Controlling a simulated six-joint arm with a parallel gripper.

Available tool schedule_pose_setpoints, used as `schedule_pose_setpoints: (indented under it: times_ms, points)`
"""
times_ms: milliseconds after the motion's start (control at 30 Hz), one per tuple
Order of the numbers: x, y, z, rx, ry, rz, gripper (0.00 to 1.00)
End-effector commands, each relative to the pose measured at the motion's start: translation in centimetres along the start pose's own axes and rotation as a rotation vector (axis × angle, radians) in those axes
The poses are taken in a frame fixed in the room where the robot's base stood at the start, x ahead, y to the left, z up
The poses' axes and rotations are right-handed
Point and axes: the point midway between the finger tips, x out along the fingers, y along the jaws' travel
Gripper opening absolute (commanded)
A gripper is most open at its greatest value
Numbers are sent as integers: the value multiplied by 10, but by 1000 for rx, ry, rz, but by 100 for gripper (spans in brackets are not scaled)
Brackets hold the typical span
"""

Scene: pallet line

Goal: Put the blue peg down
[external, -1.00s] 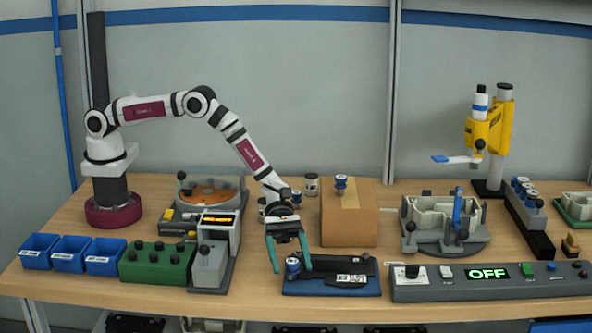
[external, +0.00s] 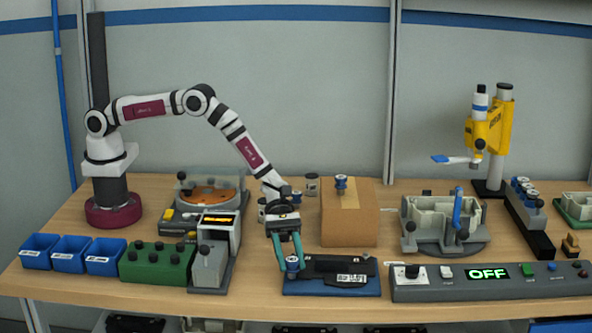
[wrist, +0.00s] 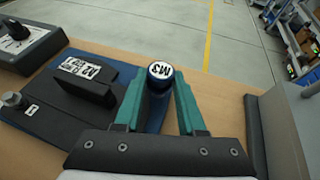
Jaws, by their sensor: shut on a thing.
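The blue peg (external: 292,264), with a white top labelled M3, is between the teal fingers of my gripper (external: 288,262). In the wrist view, the peg (wrist: 160,74) is upright, with a finger touching each side, and the gripper is shut on it. The peg is at the left end of a dark blue plate (external: 310,290). Its lower end is hidden by the fingers, so I cannot tell whether it rests on the plate.
A black block with a white label (external: 351,278) is on the plate, right of the peg. A cardboard box (external: 348,220) stands behind. A control panel reading OFF (external: 440,284) is to the right, and a grey device (external: 208,264) is to the left.

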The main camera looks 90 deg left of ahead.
Motion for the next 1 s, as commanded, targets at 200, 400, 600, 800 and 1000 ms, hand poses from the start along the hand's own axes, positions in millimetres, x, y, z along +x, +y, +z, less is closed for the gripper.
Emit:
schedule_pose_setpoints:
  times_ms: [200,400,600,800,1000]
  points:
    - [-13,1,33,5,-2,1,0]
    - [-13,-43,63,2,-1,-3,0]
    - [-12,-88,93,2,-1,-2,0]
    - [-11,-110,108,1,-1,0,0]
    - [-18,-98,111,-11,2,35,0]
